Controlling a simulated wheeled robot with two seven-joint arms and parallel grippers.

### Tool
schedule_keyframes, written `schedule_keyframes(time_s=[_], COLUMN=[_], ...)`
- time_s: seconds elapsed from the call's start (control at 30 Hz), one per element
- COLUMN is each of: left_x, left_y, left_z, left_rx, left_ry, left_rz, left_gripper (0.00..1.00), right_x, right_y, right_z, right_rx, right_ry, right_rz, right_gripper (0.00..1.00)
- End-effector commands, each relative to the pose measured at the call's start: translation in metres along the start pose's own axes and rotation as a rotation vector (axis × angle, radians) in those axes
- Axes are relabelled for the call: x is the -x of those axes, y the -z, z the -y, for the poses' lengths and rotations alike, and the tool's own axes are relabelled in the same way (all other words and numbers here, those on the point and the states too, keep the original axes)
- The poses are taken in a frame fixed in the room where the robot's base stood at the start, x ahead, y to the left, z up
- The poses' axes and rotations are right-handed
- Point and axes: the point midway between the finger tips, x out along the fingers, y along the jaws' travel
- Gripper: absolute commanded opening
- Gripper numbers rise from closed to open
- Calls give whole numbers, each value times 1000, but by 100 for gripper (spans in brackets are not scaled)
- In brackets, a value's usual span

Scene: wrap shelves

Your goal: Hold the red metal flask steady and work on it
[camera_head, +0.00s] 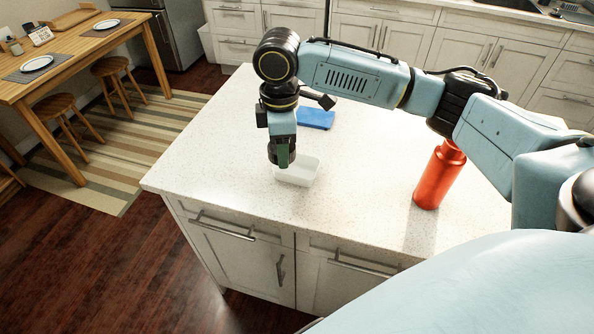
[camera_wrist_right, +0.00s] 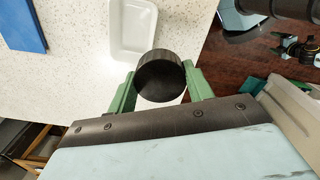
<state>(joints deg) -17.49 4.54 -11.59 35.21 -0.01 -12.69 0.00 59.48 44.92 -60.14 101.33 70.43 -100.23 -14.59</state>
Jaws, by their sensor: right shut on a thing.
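The red metal flask (camera_head: 438,178) stands upright on the island counter at the right, apart from my gripper. Its top is partly hidden by my right arm. My right gripper (camera_head: 282,158) is over the near edge of the counter, by a small white tray (camera_head: 300,178). In the wrist view its green fingers (camera_wrist_right: 160,90) are shut on a round black cap (camera_wrist_right: 160,76) with a ribbed side. The cap is held beside the tray's near end; the tray (camera_wrist_right: 114,32) looks empty. My left gripper is not in view.
A blue flat object (camera_head: 315,118) lies behind the tray and also shows in the wrist view (camera_wrist_right: 22,25). The speckled counter (camera_head: 365,165) is clear between tray and flask. A wooden table (camera_head: 75,55) with stools stands at the far left.

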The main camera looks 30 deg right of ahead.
Motion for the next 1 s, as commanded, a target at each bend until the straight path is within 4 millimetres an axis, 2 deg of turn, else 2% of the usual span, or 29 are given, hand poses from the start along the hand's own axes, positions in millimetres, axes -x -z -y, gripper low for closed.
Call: schedule_keyframes(time_s=[0.3, 0.5, 0.73, 1.0], left_x=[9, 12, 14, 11], left_y=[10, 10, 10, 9], left_z=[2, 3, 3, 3], left_rx=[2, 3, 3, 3], left_ry=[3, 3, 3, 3], left_rz=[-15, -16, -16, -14], left_gripper=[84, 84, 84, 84], right_x=[-1, -2, -6, -47], right_y=[-18, -28, -34, -35], right_z=[-24, -34, -40, -40], right_rx=[609, 927, 1102, 1121], right_ry=[3, 5, 8, 9], right_rz=[3, 5, 7, 7], right_gripper=[24, 24, 24, 24])
